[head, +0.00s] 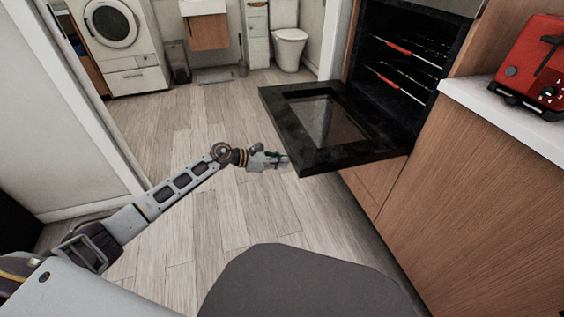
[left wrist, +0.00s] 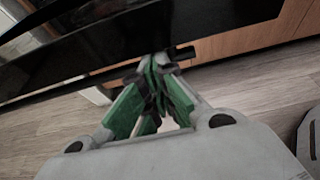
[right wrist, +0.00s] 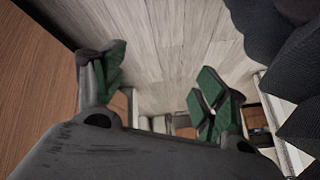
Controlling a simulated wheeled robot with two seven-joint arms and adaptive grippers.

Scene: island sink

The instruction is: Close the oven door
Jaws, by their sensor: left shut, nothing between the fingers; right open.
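The oven door (head: 275,106) is black with a glass window and hangs open, lying about flat, out to the left of the oven (head: 395,75). My left gripper (head: 284,161) is shut and empty at the door's near left corner. Whether it touches the door I cannot tell. In the left wrist view the shut fingertips (left wrist: 158,62) overlap the door's dark edge (left wrist: 60,72). My right gripper (right wrist: 160,75) is open and empty above the floor, seen only in the right wrist view.
A white counter (head: 500,115) with a red toaster (head: 538,65) stands right of the oven. Wooden cabinet fronts (head: 480,200) run below it. The wood floor (head: 190,125) left of the door is clear. A washing machine (head: 115,45) and toilet (head: 290,35) are at the back.

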